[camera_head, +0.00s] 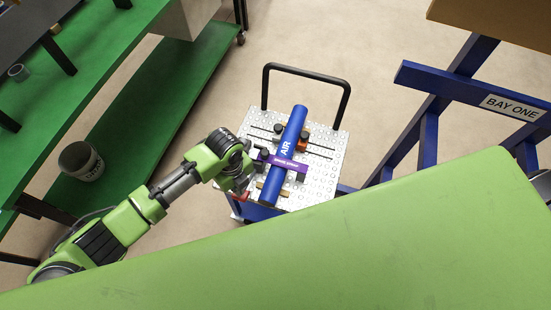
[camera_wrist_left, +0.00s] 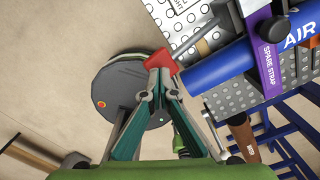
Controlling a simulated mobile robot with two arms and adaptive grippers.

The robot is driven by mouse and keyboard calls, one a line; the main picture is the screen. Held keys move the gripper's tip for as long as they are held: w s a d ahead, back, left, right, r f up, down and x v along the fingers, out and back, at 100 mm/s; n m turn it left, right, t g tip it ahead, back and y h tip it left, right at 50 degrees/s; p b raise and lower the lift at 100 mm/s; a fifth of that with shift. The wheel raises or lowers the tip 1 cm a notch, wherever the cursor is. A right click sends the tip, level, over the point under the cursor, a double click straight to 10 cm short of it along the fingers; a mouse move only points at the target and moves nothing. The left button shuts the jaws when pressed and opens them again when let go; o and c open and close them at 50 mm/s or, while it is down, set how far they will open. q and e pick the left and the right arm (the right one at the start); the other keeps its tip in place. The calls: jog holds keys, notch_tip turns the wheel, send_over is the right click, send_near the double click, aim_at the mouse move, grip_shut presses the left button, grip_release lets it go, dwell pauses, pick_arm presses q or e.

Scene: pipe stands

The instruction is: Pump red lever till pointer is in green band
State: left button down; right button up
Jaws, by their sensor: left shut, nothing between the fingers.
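The red lever end (camera_wrist_left: 160,62) shows in the left wrist view, on a grey rod running toward the cart. My left gripper (camera_wrist_left: 159,76) is shut and empty, its fingertips right at the lower edge of the red end; I cannot tell if they touch. The cart (camera_head: 325,165) has a perforated silver top and carries a blue pipe marked AIR (camera_head: 291,135). No pointer or green band can be made out. My right gripper is not in view.
A purple spare strap (camera_head: 281,161) crosses the pipe. The cart's black handle (camera_head: 308,74) rises behind. A green shelf unit (camera_head: 160,115) with a pot (camera_head: 81,161) stands left. The blue BAY ONE stand (camera_head: 450,85) is at right. Floor behind the cart is clear.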

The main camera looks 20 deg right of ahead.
aim_at(241, 197)
pick_arm(q)
jog(key=shift+f+b, duration=2.25)
jog(key=shift+f, duration=1.15)
jog(key=shift+r, duration=0.15)
jog(key=shift+f, duration=0.2)
notch_tip(241, 197, up, 7)
jog(key=p, duration=0.7)
jog(key=shift+r+p, duration=0.15)
jog(key=shift+p, duration=0.15)
